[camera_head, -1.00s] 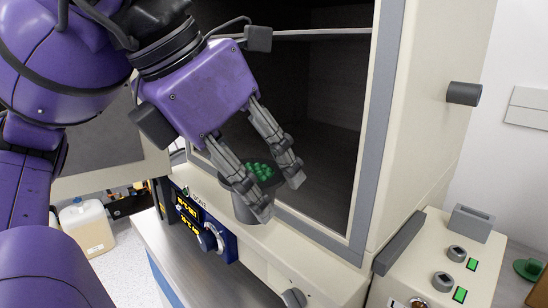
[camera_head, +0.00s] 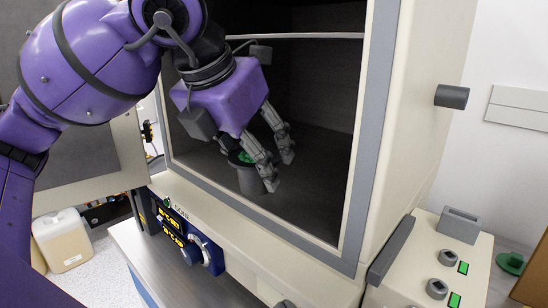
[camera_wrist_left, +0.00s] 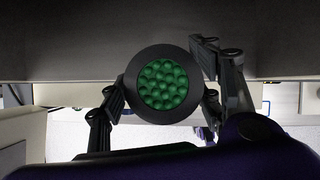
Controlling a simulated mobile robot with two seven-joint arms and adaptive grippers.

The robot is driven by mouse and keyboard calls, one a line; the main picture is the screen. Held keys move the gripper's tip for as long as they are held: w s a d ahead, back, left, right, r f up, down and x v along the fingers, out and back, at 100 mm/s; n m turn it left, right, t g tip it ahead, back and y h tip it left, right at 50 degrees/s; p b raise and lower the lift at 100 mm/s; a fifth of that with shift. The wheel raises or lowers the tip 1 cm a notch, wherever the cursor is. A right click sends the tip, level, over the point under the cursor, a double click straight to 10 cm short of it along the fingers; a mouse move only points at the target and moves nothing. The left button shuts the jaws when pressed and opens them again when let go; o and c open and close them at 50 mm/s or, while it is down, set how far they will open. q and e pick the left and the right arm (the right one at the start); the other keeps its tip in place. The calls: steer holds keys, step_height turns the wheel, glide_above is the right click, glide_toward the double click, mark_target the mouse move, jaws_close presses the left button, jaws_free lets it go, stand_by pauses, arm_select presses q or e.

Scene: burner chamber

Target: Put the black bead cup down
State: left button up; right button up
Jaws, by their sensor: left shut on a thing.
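The black bead cup (camera_head: 249,180) is a dark round cup filled with green beads. My left gripper (camera_head: 280,172) is shut on it, with one finger on each side. The cup is upright within the opening of the burner chamber (camera_head: 325,175), near its front left. I cannot tell whether its base touches the chamber floor. In the left wrist view the cup's dark rim (camera_wrist_left: 133,104) and green beads show from above, between the fingers of the left gripper (camera_wrist_left: 165,75). The fingers hide part of the cup in the head view. My right gripper is not in view.
The chamber door (camera_head: 85,165) stands open at the left. A control panel (camera_head: 185,235) is below the opening. A box with knobs and green buttons (camera_head: 440,265) stands at the right. The chamber floor right of the cup is clear.

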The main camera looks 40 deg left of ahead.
arm_select(q)
steer(key=w, duration=0.3)
steer(key=shift+w+a+r, duration=0.15)
steer(key=shift+w+a, duration=0.1)
steer(key=shift+w, duration=0.15)
steer(key=shift+w+a+p, duration=0.15)
steer(key=shift+w+p, duration=0.55)
steer(key=shift+w, duration=0.35)
steer(key=shift+w, duration=0.1)
steer(key=shift+w+f, duration=0.2)
steer(key=shift+f, duration=0.7)
steer(key=shift+s+f+p, duration=0.1)
steer(key=shift+f+p, duration=0.3)
steer(key=shift+f, duration=0.55)
